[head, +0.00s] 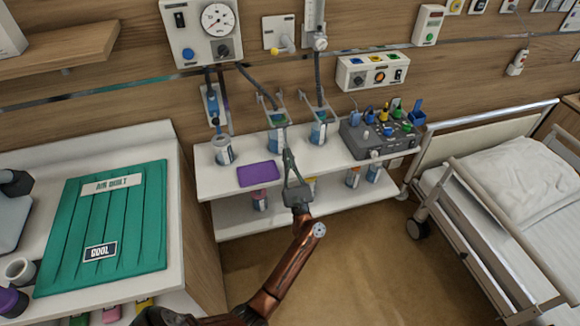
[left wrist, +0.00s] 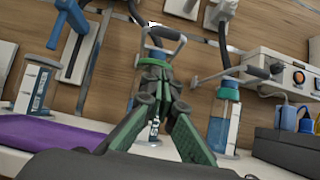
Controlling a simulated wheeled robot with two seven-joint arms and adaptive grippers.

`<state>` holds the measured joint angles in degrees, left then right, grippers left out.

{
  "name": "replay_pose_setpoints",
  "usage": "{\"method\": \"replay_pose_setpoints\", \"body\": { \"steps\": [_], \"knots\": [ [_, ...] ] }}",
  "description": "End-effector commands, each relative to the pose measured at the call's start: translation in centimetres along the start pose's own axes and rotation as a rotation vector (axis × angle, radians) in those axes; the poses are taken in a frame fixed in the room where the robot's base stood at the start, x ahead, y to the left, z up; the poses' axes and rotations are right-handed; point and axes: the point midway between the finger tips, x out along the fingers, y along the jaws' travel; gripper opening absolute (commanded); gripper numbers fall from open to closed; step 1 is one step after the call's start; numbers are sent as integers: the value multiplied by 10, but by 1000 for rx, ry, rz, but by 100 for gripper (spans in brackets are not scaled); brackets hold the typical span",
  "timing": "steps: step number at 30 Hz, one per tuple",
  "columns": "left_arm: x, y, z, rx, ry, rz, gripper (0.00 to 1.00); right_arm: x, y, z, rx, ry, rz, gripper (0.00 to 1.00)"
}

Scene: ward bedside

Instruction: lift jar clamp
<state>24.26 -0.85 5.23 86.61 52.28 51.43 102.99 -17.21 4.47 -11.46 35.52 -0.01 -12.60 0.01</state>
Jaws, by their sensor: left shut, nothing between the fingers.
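Metal clamp frames with levers sit above the middle jar (head: 269,103) and the right jar (head: 309,98). My left gripper (head: 287,153) is shut and empty, its tips in front of the middle jar. In the left wrist view, the green and black fingers (left wrist: 153,65) come together just below the middle clamp's looped handle (left wrist: 165,36). Whether they touch it I cannot tell. The fingers hide most of the middle jar.
A purple pad (head: 258,174) lies on the shelf left of the gripper. Hoses run down from the wall units. A counter with a green mat (head: 118,235) is at left, a bed (head: 520,185) at right.

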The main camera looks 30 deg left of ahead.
Motion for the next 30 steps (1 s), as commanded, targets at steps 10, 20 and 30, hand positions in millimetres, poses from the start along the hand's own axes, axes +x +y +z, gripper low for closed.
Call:
{"method": "replay_pose_setpoints", "body": {
  "steps": [10, 20, 30],
  "knots": [
    [52, 0, 22, -2, -1, 2, 0, -9, 3, -4, -1, 7, 3, 0],
    [59, 0, 28, 1, 1, -1, 0, -11, 4, -5, -1, 8, 4, 0],
    [61, 3, 30, 2, 5, 3, 0, -15, 4, -7, -1, 11, 5, 0]
  ]
}}
